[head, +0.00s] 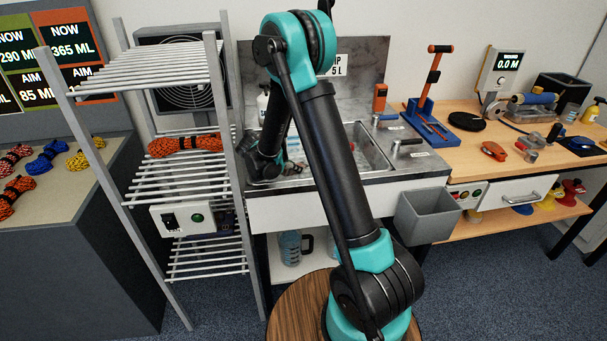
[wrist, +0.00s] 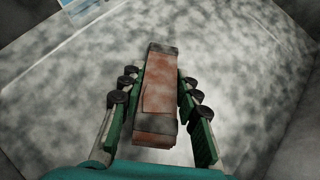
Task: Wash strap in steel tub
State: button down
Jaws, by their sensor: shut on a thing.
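The strap (wrist: 160,92) shows in the wrist view as a folded reddish-brown bundle with dark grey, dirty-looking patches. My gripper (wrist: 158,98) is shut on it, with a green finger on each side. Below it is the pale, cloudy grey floor of what looks like the steel tub (wrist: 250,60). In the head view the steel tub (head: 372,146) is set in the sink bench, and my arm hides its left part. The strap cannot be made out in the head view.
A wire rack (head: 228,120) with an orange rope coil (head: 185,144) stands close left of the sink. A grey bin (head: 428,214) hangs at the sink's front right. A wooden bench (head: 545,170) with tools lies right. Blue jugs (head: 290,247) stand under the sink.

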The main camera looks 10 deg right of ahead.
jog(key=shift+w+a, duration=0.3)
jog(key=shift+w, duration=0.2)
jog(key=shift+s+d, duration=0.85)
jog(key=shift+s, duration=0.6)
jog(key=shift+s+d, duration=0.85)
jog(key=shift+s, duration=0.65)
jog(key=shift+s+d, duration=0.85)
jog(key=shift+s, duration=0.6)
jog(key=shift+w+a, duration=0.85)
jog(key=shift+w, duration=0.6)
jog(key=shift+w+a, duration=0.85)
jog(key=shift+w, duration=0.65)
jog(key=shift+w+a, duration=0.85)
jog(key=shift+w, duration=0.6)
